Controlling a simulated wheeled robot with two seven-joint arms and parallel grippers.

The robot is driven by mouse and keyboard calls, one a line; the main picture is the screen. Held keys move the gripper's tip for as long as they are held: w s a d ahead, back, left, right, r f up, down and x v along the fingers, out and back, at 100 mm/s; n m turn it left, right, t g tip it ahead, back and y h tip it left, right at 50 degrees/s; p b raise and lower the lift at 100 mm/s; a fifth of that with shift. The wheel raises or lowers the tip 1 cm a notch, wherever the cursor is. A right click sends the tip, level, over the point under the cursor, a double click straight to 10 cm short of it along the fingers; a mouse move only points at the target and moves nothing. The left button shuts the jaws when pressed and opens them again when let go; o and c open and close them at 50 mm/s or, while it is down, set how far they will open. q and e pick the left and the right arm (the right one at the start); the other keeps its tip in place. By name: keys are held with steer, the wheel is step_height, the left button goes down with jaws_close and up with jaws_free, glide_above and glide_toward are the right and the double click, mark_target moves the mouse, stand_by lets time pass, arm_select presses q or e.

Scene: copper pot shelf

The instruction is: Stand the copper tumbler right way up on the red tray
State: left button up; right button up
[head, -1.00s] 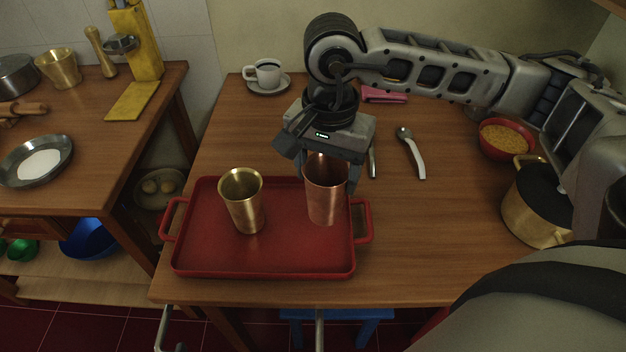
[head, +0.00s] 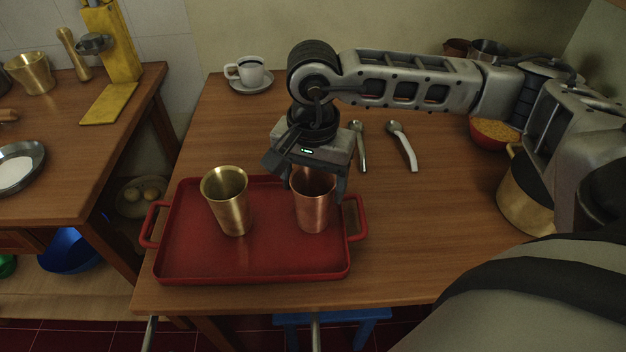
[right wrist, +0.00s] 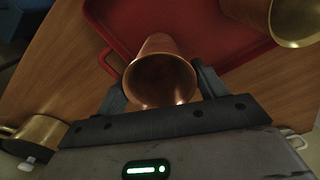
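The copper tumbler (head: 314,208) stands upright, mouth up, on the right part of the red tray (head: 190,262). In the right wrist view its open mouth (right wrist: 160,82) faces the camera and its narrower base points away. My right gripper (head: 316,186) is just above it, with one finger on each side of its upper part. The fingers look open, with slim gaps between them and the tumbler wall. The tumbler's back rim is partly hidden by the gripper in the head view. My left gripper is not in view.
A brass cup (head: 229,205) stands upright on the tray, left of the tumbler. A cup on a saucer (head: 250,84) is at the back left. Two utensils (head: 403,146) lie behind the tray. A brass pot (head: 524,197) and a red bowl (head: 494,134) are at the right.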

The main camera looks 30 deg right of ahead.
steer(key=shift+o, duration=0.9)
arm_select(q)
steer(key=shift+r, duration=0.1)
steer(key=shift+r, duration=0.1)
arm_select(e)
steer(key=shift+r, duration=0.1)
arm_select(q)
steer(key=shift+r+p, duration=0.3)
steer(key=shift+p, duration=0.05)
arm_select(e)
steer(key=shift+r, duration=0.2)
arm_select(q)
steer(key=p, duration=0.3)
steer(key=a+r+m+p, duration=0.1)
steer(key=p, duration=0.2)
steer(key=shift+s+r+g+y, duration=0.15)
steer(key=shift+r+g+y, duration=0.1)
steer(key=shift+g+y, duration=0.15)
arm_select(e)
step_height(320, 180, up, 12)
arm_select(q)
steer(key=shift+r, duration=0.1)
arm_select(e)
steer(key=shift+f, duration=0.15)
